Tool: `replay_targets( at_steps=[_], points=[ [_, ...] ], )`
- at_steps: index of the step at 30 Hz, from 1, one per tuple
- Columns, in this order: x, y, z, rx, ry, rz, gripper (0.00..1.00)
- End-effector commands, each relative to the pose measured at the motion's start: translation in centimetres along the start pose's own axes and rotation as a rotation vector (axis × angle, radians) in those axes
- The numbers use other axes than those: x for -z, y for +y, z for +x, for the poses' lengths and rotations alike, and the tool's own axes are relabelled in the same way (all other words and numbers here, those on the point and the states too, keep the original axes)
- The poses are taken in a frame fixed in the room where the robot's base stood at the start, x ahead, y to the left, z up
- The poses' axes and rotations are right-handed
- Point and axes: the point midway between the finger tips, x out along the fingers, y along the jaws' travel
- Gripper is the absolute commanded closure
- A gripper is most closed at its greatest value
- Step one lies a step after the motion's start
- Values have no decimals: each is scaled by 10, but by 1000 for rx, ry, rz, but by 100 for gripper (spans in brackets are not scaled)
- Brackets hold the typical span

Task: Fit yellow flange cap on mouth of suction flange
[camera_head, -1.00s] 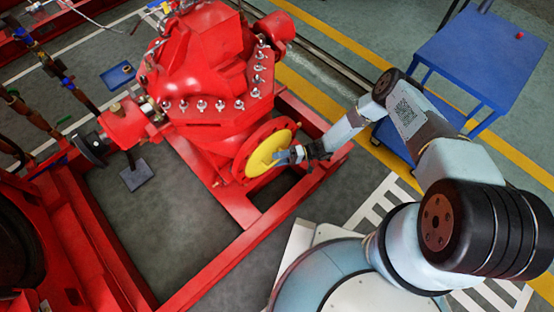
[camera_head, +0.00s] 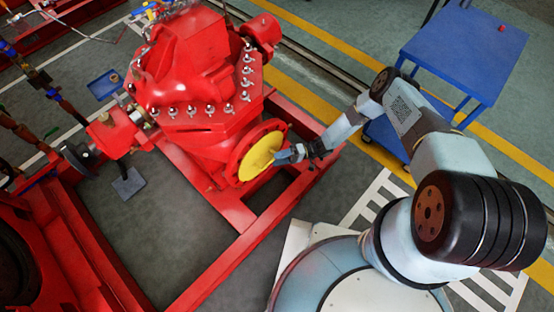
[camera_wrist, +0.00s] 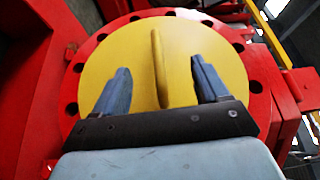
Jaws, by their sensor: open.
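The yellow flange cap (camera_head: 262,155) is a round disc that sits at the mouth of the red suction flange (camera_head: 240,163) on the pump. In the wrist view the cap (camera_wrist: 185,45) covers the middle of the flange (camera_wrist: 70,85), and the flange's ring of bolt holes shows around it. A raised yellow rib stands upright on the cap's face. My gripper (camera_wrist: 160,80) is open, with one blue finger on each side of the rib and a gap to both. In the head view my gripper (camera_head: 283,157) is right in front of the cap. Whether the cap is fully seated cannot be told.
The red pump body (camera_head: 195,75) stands above the flange, on a red base frame (camera_head: 215,265). A blue cart (camera_head: 460,50) with a small red item stands at the upper right. A blue tray (camera_head: 103,85) lies on the floor at the left.

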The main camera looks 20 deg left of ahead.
Motion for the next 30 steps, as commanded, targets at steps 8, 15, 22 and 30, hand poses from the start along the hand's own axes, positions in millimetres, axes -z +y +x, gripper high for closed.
replay_targets(
  at_steps=[8, 15, 22, 30],
  points=[
    [0, 0, -11, 1, 0, 0, 26],
    [0, 0, -21, 1, 1, 0, 26],
    [0, 0, -28, 0, 0, 0, 26],
    [0, 0, -29, 0, -1, 0, 26]
  ],
)
